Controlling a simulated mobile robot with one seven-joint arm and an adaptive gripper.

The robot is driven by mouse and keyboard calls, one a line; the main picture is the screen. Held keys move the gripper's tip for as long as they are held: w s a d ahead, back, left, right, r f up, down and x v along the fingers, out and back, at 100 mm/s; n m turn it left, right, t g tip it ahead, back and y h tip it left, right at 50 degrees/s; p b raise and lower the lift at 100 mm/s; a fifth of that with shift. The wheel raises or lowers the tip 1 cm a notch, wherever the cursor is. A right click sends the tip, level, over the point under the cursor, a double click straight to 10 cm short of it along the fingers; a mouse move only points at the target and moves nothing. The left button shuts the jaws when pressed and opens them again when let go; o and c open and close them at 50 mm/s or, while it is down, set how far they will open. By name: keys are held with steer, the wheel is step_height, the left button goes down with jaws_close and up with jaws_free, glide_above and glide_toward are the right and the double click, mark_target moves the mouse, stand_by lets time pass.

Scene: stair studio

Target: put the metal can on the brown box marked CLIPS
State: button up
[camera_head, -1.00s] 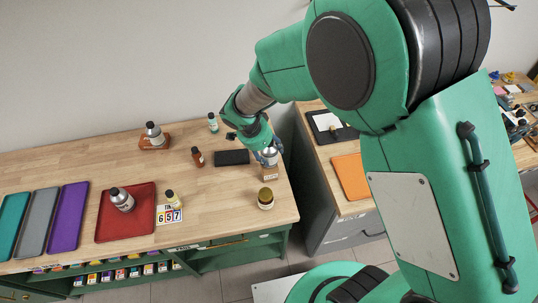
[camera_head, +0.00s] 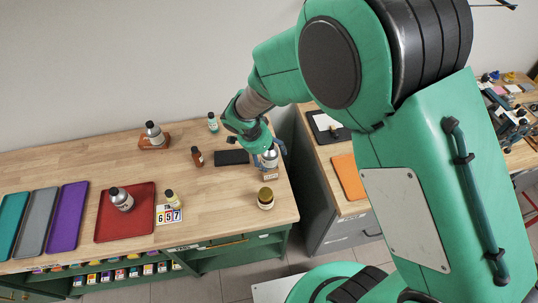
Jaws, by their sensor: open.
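A metal can (camera_head: 270,159) with a pale body stands upright on a small brown box (camera_head: 271,174) near the right end of the wooden table. The box has a white label on its front, too small to read surely. My gripper (camera_head: 264,149) is open, just behind and above the can. Its fingers are partly hidden by the wrist, and I cannot tell whether they touch the can. Two similar metal bottles stand elsewhere: one (camera_head: 122,199) on the red tray, one (camera_head: 153,131) on a brown block at the back.
A black flat object (camera_head: 231,157) lies left of the box, and a gold-lidded jar (camera_head: 265,199) stands in front. A small brown bottle (camera_head: 197,156), a pale green bottle (camera_head: 212,122) and a yellow-capped bottle (camera_head: 171,198) stand farther left. The red tray (camera_head: 143,230) is at left.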

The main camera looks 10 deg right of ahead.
steer(key=shift+r, duration=0.15)
steer(key=p+v, duration=0.1)
steer(key=v, duration=1.1)
stand_by(0.7)
steer(key=s+d+r+n+t+y, duration=0.1)
steer(key=s+d+r+n, duration=0.25)
steer(key=r, duration=0.45)
steer(key=s+d+r+n+y, duration=0.1)
steer(key=s+d+r+n, duration=0.1)
steer(key=s+d+r, duration=0.45)
steer(key=s+d+r+n+t+y, duration=0.1)
steer(key=s+r+n+t, duration=0.1)
steer(key=s+r+n, duration=0.5)
steer(key=s+r, duration=0.2)
steer(key=s, duration=0.4)
steer(key=shift+s+d+r+n+t+y, duration=0.25)
steer(key=shift+d+r+n+t+y, duration=0.05)
steer(key=shift+n+t+y, duration=0.1)
